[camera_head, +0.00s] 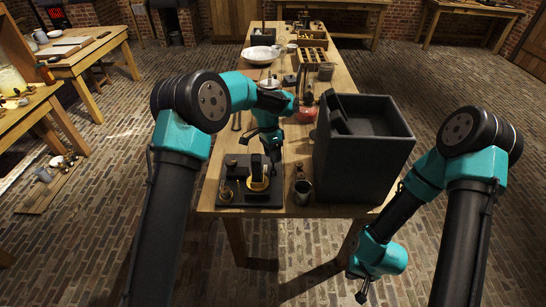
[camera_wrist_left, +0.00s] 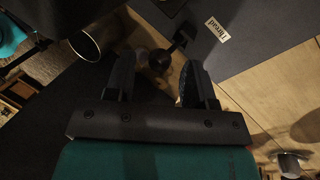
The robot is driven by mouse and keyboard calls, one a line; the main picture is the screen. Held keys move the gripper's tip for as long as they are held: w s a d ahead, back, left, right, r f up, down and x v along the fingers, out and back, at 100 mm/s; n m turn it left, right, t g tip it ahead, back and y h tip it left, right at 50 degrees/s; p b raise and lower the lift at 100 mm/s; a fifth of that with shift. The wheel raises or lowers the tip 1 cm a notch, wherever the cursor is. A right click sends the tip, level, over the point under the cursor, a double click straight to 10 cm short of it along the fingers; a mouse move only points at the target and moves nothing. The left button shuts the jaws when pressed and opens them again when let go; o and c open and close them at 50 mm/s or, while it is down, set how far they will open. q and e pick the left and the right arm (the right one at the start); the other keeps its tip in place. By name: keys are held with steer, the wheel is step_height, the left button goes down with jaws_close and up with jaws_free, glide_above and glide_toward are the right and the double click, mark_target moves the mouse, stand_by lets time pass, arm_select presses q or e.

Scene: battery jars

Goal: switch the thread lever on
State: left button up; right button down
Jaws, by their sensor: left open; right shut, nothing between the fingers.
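The thread lever (camera_wrist_left: 180,40) shows in the left wrist view as a short dark lever with a round end, beside a white label reading "Thread" (camera_wrist_left: 217,29) on a dark board. My left gripper (camera_wrist_left: 160,72) is open, its two dark fingers on either side of a round, dim part at the lever's near end. I cannot tell whether they touch it. In the head view the left gripper (camera_head: 273,168) is low over the dark instrument board (camera_head: 250,199) at the table's front, and the lever cannot be made out. My right gripper (camera_head: 362,294) is shut and empty, off the table.
A large dark open box (camera_head: 362,160) stands right of the board. A small metal cup (camera_head: 302,192) stands between them. A white bowl (camera_head: 261,55) and a wooden compartment tray (camera_head: 313,57) are farther back.

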arm_select(q)
steer(key=shift+s+d+f, duration=0.1)
steer(key=shift+s+f, duration=0.05)
steer(key=shift+f, duration=0.45)
jaws_close()
